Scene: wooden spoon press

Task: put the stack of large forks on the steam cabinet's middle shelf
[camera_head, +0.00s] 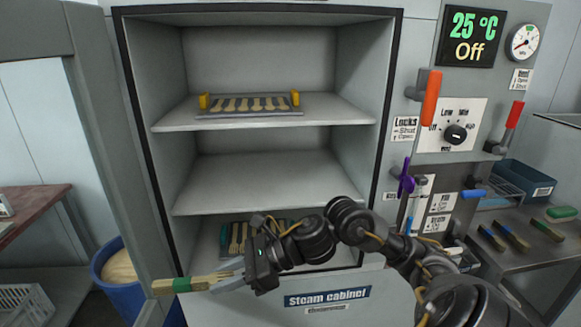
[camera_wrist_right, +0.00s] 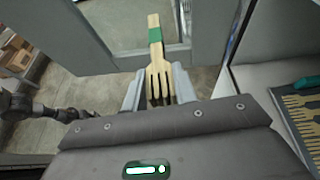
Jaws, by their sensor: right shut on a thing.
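The stack of large forks (camera_head: 182,285), pale wood with a green band, is held by my right gripper (camera_head: 230,279) at the lower left, in front of the steam cabinet (camera_head: 330,284). In the right wrist view the tines of the forks (camera_wrist_right: 158,78) sit between the fingers and the handle points away. The gripper is shut on the stack. The cabinet is open, and its middle shelf (camera_head: 265,182) is bare. The gripper is lower than this shelf and left of its middle.
The top shelf (camera_head: 330,112) carries a tray (camera_head: 250,106) with several small wooden pieces. The bottom shelf holds another loaded tray (camera_head: 237,240), partly hidden by my right arm. A blue bin (camera_head: 112,290) stands at left. Red-handled levers (camera_head: 431,98) and a side table (camera_head: 545,262) are at right.

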